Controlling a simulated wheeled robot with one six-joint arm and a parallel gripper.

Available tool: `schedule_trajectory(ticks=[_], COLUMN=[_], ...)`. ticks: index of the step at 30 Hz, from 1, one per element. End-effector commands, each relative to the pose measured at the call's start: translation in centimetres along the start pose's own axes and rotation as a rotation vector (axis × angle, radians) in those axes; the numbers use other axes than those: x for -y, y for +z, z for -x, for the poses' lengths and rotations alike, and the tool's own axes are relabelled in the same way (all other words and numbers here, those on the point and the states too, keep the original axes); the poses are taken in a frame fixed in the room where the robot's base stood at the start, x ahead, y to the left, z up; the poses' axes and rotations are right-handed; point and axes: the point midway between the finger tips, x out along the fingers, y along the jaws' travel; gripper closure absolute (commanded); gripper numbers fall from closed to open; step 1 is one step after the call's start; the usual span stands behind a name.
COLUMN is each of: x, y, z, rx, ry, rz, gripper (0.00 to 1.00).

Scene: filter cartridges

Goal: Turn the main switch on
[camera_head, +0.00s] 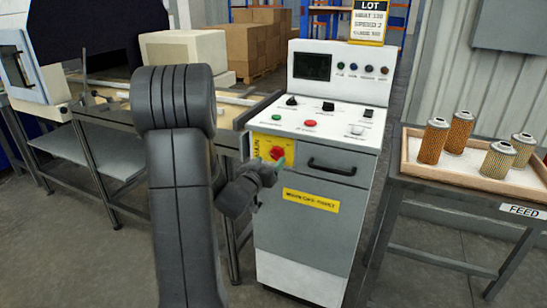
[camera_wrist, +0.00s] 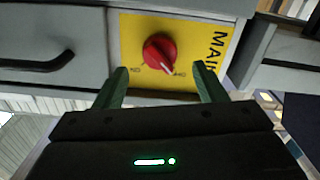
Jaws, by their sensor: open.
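The main switch is a round red knob (camera_head: 277,153) on a yellow plate on the front of the grey control cabinet. In the wrist view the red knob (camera_wrist: 159,53) has a white pointer mark aimed to the lower right, toward one of two small marks I cannot read clearly. The yellow plate (camera_wrist: 205,28) carries the letters "MAIN". My gripper (camera_wrist: 163,70) is open, its two green fingers apart below and to either side of the knob, with nothing between them. In the head view my gripper (camera_head: 277,166) is close in front of the knob; contact is not visible.
The cabinet (camera_head: 310,235) has a dark drawer handle (camera_head: 332,168) right of the switch and a sloped panel of buttons above. A feed table at right holds a tray (camera_head: 478,179) with several filter cartridges. A workbench (camera_head: 110,112) stands at left, partly behind my arm.

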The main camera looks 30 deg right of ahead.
Motion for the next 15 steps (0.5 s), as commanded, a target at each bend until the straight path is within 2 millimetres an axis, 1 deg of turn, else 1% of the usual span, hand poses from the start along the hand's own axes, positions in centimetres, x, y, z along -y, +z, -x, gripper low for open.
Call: schedule_trajectory(ticks=[1, 3, 6, 10, 15], x=[0.0, -0.1, 0.0, 0.0, 0.0], y=[0.1, 0.0, 0.0, 0.0, 0.0], z=[-1.0, -2.1, -3.3, -4.2, -4.4], rx=[0.0, 0.0, 0.0, 0.0, 0.001], ry=[0.001, 0.002, 0.001, -0.001, -0.001], rz=[-0.001, 0.0, 0.0, 0.001, 0.001], gripper=[0.35, 0.35, 0.35, 0.35, 0.35])
